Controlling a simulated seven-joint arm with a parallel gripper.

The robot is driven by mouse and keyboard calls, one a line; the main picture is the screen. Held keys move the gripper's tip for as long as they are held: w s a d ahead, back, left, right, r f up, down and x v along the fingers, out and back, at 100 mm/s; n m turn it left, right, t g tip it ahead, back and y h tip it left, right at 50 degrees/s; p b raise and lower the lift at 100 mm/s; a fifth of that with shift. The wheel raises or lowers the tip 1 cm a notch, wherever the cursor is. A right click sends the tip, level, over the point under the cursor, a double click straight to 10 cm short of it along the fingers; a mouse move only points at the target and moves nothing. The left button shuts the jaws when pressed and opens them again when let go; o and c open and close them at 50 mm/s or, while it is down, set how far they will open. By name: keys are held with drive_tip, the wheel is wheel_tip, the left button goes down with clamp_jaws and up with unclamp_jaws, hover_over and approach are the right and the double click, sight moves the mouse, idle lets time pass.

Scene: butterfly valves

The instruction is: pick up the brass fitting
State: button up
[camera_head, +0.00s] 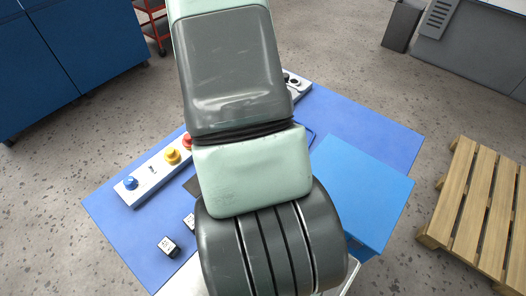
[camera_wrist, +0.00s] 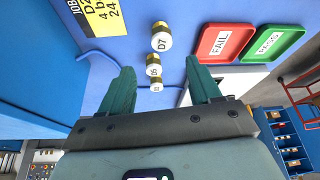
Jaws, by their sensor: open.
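In the wrist view, several small pieces with white labelled faces and brass-coloured parts lie in a line on the blue mat. The one marked D7 (camera_wrist: 161,41) is farthest from my gripper (camera_wrist: 159,63). A second (camera_wrist: 153,69), marked D5 as far as I can read, shows between the fingers, and a smaller one (camera_wrist: 156,86) shows just nearer. I cannot tell which is the brass fitting. The two teal fingers are apart, with nothing seen held between them. In the head view my arm covers the middle of the mat and hides my gripper.
In the wrist view, a red FAIL tray (camera_wrist: 219,43) and a green tray (camera_wrist: 270,44) lie right, a yellow job card (camera_wrist: 103,17) left. In the head view, a button panel (camera_head: 152,176) crosses the mat (camera_head: 118,221), small dark labelled blocks (camera_head: 169,246) lie front left, a blue box (camera_head: 362,190) right.

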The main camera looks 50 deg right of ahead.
drive_tip(key=shift+a+f+x, duration=0.1)
drive_tip(key=shift+a+x, duration=0.1)
drive_tip(key=shift+x, duration=0.95)
drive_tip(key=shift+a+f+x, duration=0.1)
drive_tip(key=shift+a+x, duration=0.05)
drive_tip(key=shift+x, duration=1)
drive_tip(key=shift+a+f+x, duration=0.1)
drive_tip(key=shift+a+x, duration=0.1)
drive_tip(key=shift+x, duration=0.95)
drive_tip(key=shift+w, duration=0.1)
drive_tip(key=shift+r, duration=0.1)
drive_tip(key=shift+c, duration=0.2)
clamp_jaws()
